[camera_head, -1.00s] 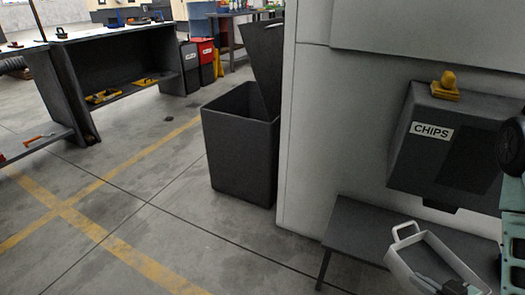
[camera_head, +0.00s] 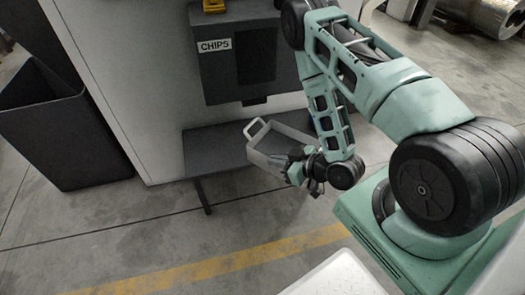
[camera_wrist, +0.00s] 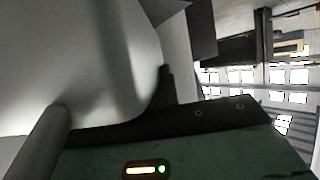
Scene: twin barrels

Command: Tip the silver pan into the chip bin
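The silver pan (camera_head: 254,158) is a shallow grey tray with a loop handle at its far left end. It shows at the dark bench below the box marked CHIPS (camera_head: 213,88); I cannot tell whether it rests there. My gripper (camera_head: 300,172) is at the pan's near right end, with its fingers mostly hidden. In the wrist view a large pale surface, apparently the pan (camera_wrist: 70,60), fills the left, very close. Whether the fingers are closed on it does not show. A dark open bin (camera_head: 85,145), seemingly the chip bin, stands at the left edge, partly cut off.
The dark bench (camera_head: 205,148) stands against the pale machine cabinet (camera_head: 125,90), which separates it from the bin. Open concrete floor with a yellow line (camera_head: 215,266) lies in front. Shiny metal coils (camera_head: 495,15) stand at the far upper right.

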